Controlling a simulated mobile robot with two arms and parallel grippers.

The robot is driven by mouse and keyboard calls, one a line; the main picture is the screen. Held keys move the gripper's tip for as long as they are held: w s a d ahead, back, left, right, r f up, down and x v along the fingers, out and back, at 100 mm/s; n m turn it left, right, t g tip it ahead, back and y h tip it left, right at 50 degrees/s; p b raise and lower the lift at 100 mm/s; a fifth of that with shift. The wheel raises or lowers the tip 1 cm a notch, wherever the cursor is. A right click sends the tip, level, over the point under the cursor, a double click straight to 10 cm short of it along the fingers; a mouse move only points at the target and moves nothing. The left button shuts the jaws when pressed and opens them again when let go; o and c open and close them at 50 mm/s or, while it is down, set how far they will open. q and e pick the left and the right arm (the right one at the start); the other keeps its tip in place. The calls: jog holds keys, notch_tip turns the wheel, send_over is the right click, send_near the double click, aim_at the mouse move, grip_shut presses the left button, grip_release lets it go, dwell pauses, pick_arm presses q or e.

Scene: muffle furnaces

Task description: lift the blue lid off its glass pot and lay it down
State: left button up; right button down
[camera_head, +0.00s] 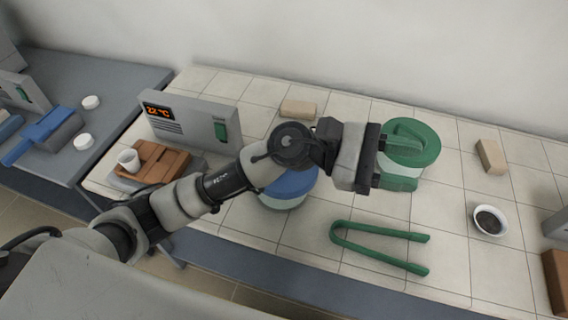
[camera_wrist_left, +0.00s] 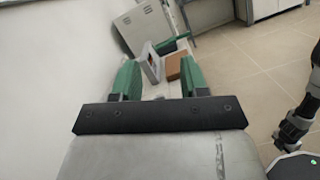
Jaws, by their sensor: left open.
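The blue lid (camera_head: 291,184) sits on its glass pot (camera_head: 284,204) on the tiled bench. My left arm passes across it in the head view and hides its upper part, including any knob. My left gripper (camera_head: 388,161) is right of the blue lid, with its green fingers over the near left side of the green-lidded pot in the picture. I cannot tell the height between them. In the left wrist view the two green fingers (camera_wrist_left: 160,80) stand apart with nothing held between them.
A green lid (camera_head: 418,140) tops another pot. Green tongs (camera_head: 380,246) lie in front. A white bowl (camera_head: 490,221) of dark matter and a tan block (camera_head: 491,157) are at right. A furnace (camera_head: 192,117) and brown tray (camera_head: 158,163) are at left. Bare tiles lie around the tongs.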

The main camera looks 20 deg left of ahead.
pick_arm(q)
jog(key=w+a+f+m+g+y, duration=0.1)
jog(key=w+a+f+m+y, duration=0.25)
jog(key=f+m+y, duration=0.65)
jog(key=w+a+m+t+y, duration=0.1)
jog(key=w+a+y, duration=0.25)
jog(key=a, duration=0.25)
jog(key=w+a+r+m+t+y, duration=0.1)
jog(key=w+a+m+y, duration=0.1)
jog(key=a+y, duration=0.35)
jog(key=w+a+m+t+y, duration=0.1)
jog(key=w+a+y, duration=0.2)
jog(key=a, duration=0.3)
jog(key=f, duration=0.2)
jog(key=a+f+p, duration=0.1)
jog(key=f, duration=0.1)
jog(key=shift+f, duration=0.15)
jog(key=f, duration=0.1)
jog(key=f+p, duration=0.1)
jog(key=f, duration=0.1)
jog(key=f+p, duration=0.1)
jog(key=shift+a+f, duration=0.25)
jog(key=shift+f, duration=0.15)
jog(key=shift+w+a+f, duration=0.1)
jog(key=shift+a+f, duration=0.05)
jog(key=shift+f, duration=0.35)
grip_shut()
